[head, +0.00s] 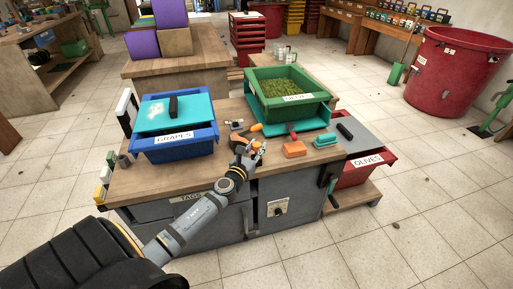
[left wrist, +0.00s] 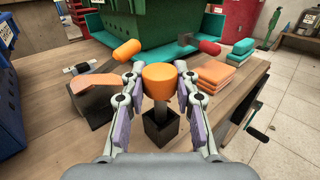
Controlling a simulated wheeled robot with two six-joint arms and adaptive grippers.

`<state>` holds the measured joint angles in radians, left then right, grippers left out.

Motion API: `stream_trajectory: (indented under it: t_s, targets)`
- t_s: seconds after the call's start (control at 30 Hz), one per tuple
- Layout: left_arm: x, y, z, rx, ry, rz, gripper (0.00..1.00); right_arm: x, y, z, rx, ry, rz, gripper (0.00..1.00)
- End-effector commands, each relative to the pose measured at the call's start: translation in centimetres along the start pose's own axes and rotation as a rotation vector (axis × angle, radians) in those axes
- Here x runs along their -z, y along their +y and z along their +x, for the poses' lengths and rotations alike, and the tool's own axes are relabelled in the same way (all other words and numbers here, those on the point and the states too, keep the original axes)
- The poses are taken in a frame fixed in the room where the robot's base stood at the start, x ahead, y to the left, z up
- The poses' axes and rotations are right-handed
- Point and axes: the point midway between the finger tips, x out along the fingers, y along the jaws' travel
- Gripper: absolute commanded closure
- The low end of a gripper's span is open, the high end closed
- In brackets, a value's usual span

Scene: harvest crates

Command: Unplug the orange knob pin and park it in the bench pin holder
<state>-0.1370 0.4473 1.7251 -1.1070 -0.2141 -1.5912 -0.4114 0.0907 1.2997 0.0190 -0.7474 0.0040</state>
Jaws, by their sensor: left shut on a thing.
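My left gripper (head: 250,154) is over the front middle of the wooden bench. In the left wrist view, its two fingers (left wrist: 160,88) are closed around the orange knob (left wrist: 159,80) of the pin, one on each side. The pin's dark shaft (left wrist: 160,108) points down from the knob, upright. Its lower end meets the opening of a dark square holder (left wrist: 160,132) on the bench top. I cannot tell how deep the shaft sits in it. My right gripper is in neither view.
An orange-handled tool (left wrist: 127,48), a red handle (left wrist: 208,46) and an orange stack (left wrist: 214,75) lie near the gripper. A red OLIVES crate (head: 370,174) is at right.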

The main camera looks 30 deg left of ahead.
Motion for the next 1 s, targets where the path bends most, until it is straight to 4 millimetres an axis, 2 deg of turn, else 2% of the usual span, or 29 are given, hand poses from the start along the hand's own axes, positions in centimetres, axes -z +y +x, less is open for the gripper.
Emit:
stream_trajectory:
  t_s: [0.83,0.87,1.0]
  targets:
    - [2.2,0.0,0.0,0.000,0.000,0.001,1.00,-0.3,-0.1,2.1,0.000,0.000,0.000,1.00]
    - [2.1,0.0,0.0,0.000,0.000,0.001,0.67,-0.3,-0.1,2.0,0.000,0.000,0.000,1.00]
    - [2.0,0.0,0.0,0.000,0.000,0.001,0.48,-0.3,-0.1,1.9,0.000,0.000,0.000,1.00]
